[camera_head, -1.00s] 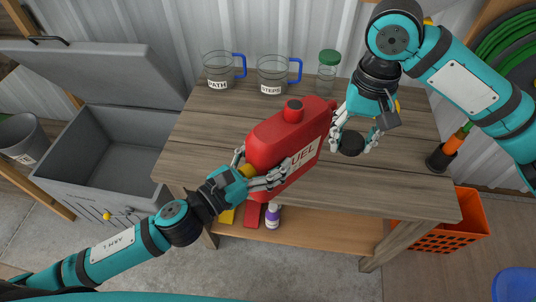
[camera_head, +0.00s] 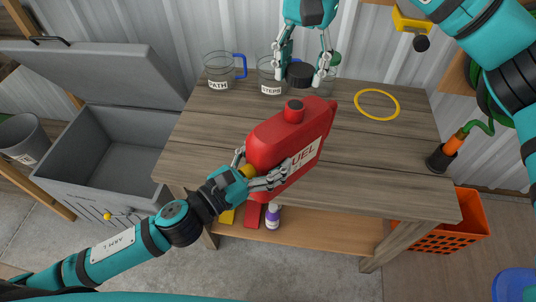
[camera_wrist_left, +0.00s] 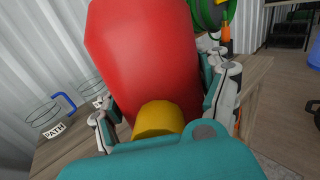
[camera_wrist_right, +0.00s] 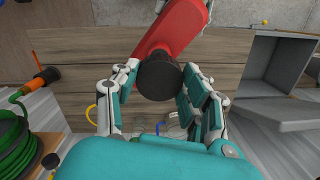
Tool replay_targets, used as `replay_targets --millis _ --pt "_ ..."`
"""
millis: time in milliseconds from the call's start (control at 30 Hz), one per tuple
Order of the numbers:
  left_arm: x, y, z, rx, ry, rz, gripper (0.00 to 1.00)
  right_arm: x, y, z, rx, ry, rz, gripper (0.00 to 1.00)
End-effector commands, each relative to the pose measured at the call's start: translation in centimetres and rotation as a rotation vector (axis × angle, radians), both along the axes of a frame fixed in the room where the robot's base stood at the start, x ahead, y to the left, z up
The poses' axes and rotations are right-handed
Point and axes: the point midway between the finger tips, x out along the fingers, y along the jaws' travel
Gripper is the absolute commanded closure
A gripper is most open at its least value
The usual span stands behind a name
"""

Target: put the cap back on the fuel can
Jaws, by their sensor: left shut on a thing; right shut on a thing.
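My left gripper (camera_head: 265,180) is shut on the can's lower side; the can's red body (camera_wrist_left: 145,55) fills the left wrist view between the fingers. My right gripper (camera_head: 302,78) is shut on the black cap (camera_head: 300,73) and holds it above and behind the neck. In the right wrist view the cap (camera_wrist_right: 160,78) sits between the fingers and hides part of the red can (camera_wrist_right: 178,28).
A jar labelled PATH (camera_head: 220,72) and a jar partly hidden by my right gripper (camera_head: 268,80) stand at the back. A yellow ring (camera_head: 377,104) lies on the workbench (camera_head: 375,150). An orange crate (camera_head: 440,232) is right, an open grey chest (camera_head: 110,150) left.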

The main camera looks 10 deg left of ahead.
Motion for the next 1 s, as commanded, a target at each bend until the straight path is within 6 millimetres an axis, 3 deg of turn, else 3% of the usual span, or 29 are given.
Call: replay_targets --millis 500,1000 --pt "0.0 0.0 0.2 -0.002 -0.004 -0.001 0.85 -0.2 0.1 -3.7 0.0 0.001 0.0 0.69" --pt "0.0 0.0 0.2 -0.002 -0.004 -0.001 0.85 -0.2 0.1 -3.9 0.003 -0.002 -0.001 0.69"
